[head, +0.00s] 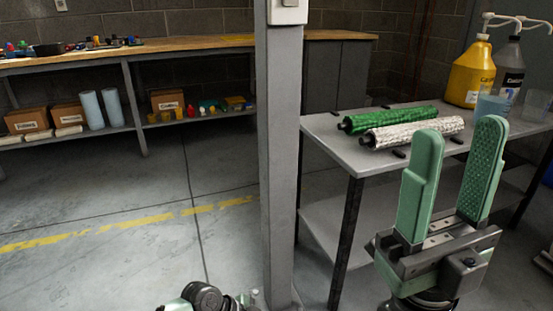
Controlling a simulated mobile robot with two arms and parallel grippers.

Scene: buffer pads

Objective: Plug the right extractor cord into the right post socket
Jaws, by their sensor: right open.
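A grey post (279,150) stands upright near the middle of the head view. A white socket box (287,12) is fixed near its top, partly cut off by the frame's upper edge. My right gripper (457,132) is at the right, fingers pointing up, open, with nothing between its pale green fingers. It is right of the post, well apart from it, and overlaps the side table in the picture. No extractor cord or plug can be made out. My left gripper is not identifiable in view.
A grey side table (325,129) holds a green roll (400,119), a silver roll (420,131), a yellow jug (471,72) and a grey jug (510,70). A long wooden bench (190,46) lines the back wall. Dark and pale-green parts show at the bottom edge, unclear. Floor at left is clear.

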